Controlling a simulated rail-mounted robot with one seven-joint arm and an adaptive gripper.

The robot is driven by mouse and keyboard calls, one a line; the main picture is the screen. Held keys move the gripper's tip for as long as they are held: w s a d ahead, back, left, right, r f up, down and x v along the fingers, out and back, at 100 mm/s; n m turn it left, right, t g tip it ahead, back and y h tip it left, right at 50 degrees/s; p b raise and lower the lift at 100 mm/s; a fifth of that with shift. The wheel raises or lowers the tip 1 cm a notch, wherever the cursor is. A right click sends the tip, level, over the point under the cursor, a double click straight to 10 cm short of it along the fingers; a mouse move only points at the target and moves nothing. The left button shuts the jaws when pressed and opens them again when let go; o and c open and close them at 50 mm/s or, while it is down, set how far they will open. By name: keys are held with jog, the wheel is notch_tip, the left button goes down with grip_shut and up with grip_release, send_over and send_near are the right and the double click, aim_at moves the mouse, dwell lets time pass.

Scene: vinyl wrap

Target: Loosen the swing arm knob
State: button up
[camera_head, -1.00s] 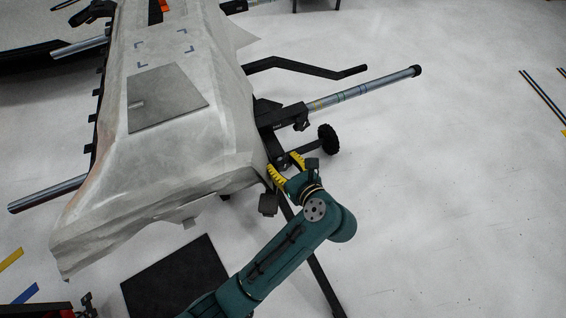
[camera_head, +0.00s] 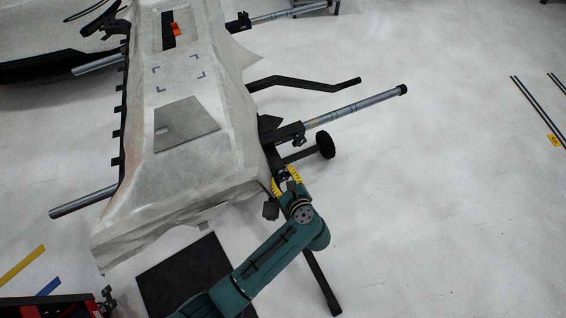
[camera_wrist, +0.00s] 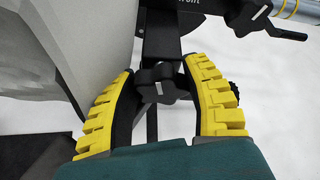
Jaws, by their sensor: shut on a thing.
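A black lobed knob (camera_wrist: 157,84) sits between my fingers in the wrist view, on a dark metal bar of the stand. My gripper (camera_wrist: 163,72) has yellow ribbed fingers and is shut on this knob. In the head view my gripper (camera_head: 285,180) is at the lower right edge of the covered panel, by the stand's black frame. The knob is small and mostly hidden between the fingers there.
The panel (camera_head: 225,165) under grey-white wrap lies left of my gripper. A black round wheel-like part (camera_head: 326,144) and a silver tube (camera_head: 345,108) stick out to the right. A second black knob (camera_wrist: 243,14) is at the wrist view's top right. Open floor lies right.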

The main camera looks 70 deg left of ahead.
jog(key=shift+n, duration=0.3)
jog(key=o, duration=1.2)
jog(key=v, duration=1.2)
jog(key=shift+s, duration=0.15)
jog(key=shift+r, duration=0.15)
jog(key=shift+c, duration=0.2)
